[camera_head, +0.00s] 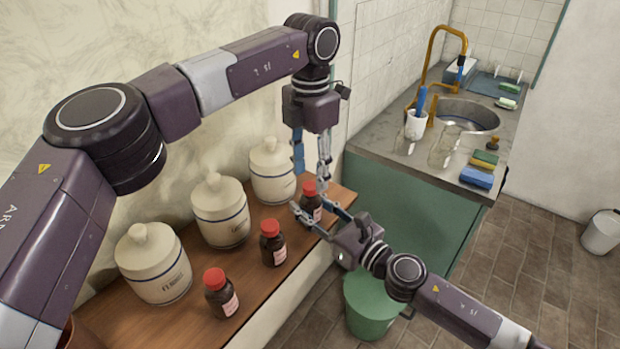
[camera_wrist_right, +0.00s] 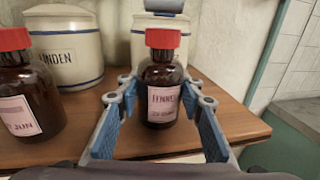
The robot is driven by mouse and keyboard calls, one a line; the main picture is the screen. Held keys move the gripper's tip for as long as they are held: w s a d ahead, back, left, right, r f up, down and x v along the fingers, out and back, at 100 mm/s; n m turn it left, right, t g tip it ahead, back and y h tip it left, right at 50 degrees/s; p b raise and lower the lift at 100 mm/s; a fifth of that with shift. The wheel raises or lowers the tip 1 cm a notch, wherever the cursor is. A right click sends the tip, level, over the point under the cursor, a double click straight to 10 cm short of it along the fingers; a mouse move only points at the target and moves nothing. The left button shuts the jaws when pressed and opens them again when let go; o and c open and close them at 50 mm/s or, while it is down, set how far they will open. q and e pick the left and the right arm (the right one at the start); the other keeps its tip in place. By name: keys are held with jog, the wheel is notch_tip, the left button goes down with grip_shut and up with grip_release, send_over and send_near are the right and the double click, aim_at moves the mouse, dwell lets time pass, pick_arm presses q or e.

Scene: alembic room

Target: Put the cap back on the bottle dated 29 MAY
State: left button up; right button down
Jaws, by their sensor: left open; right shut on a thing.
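A brown bottle (camera_head: 310,209) with a red cap (camera_head: 309,187) stands upright near the right end of the wooden shelf. In the right wrist view this bottle (camera_wrist_right: 160,82) has a pale label that appears to read FENNEL; the date line below is too blurred to read surely. The red cap (camera_wrist_right: 163,39) sits on its neck; whether it is tight cannot be told. My right gripper (camera_head: 312,207) is shut on the bottle, fingers on both sides of its body. My left gripper (camera_head: 311,172) is open, pointing down just above the cap, empty.
Two more red-capped brown bottles, a middle one (camera_head: 272,245) and a left one (camera_head: 220,294), stand along the wooden shelf (camera_head: 185,318). Several white lidded jars (camera_head: 220,212) stand behind. A green bin (camera_head: 372,305) is below; a sink counter (camera_head: 385,158) is right.

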pick_arm(q)
notch_tip(320, 180, up, 9)
jog(key=shift+r, duration=0.2)
pick_arm(e)
jog(key=c, duration=1.2)
grip_release()
jog(key=shift+c, duration=0.2)
jog(key=v, duration=1.2)
